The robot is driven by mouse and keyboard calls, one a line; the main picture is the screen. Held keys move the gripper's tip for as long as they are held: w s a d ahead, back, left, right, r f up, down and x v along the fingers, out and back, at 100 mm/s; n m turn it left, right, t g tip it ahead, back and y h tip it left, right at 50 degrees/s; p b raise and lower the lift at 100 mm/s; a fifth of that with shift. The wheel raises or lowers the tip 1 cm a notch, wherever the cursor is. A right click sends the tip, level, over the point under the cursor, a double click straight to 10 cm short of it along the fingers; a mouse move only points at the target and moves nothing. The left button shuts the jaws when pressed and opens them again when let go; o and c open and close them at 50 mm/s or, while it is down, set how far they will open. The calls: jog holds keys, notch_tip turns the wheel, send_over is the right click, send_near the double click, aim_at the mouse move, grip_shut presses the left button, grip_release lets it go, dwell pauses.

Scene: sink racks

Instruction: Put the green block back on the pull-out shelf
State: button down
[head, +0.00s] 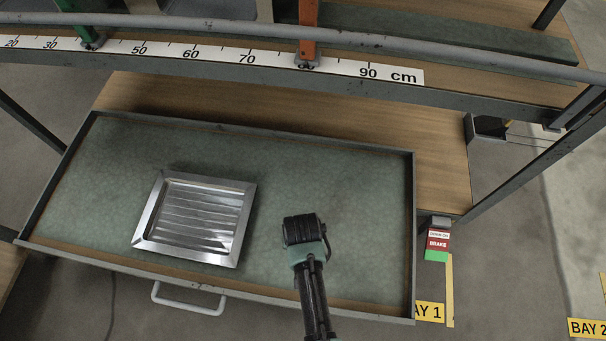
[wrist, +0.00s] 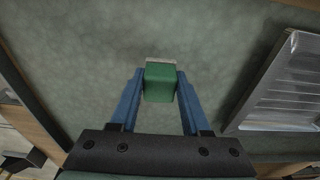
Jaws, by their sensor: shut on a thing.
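The green block (wrist: 160,84) is between the two blue fingers of my gripper (wrist: 160,76) in the wrist view. The fingers press on its left and right sides, and a pale strip shows along its far edge. The pull-out shelf (head: 350,200) is a wide tray with a mottled green surface and a low grey rim, pulled out below the upper rack. Its surface also fills most of the wrist view (wrist: 80,50). In the head view my wrist is over the right half of the shelf and hides the block. I cannot tell whether the block touches the surface.
A ribbed metal tray (head: 197,216) lies on the left-middle of the shelf; it shows at the right in the wrist view (wrist: 290,90). A grey rail with a cm scale (head: 220,55) crosses above the shelf's back. Shelf surface is clear around my gripper and at the far right.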

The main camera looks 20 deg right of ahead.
jog(key=shift+f+b, duration=1.05)
jog(key=shift+f, duration=0.95)
jog(key=shift+f, duration=0.1)
jog(key=shift+c, duration=1.8)
grip_release()
notch_tip(320, 180, up, 12)
jog(key=s+p, duration=0.1)
jog(key=p, duration=0.6)
jog(key=shift+a, duration=0.45)
jog(key=shift+s, duration=0.1)
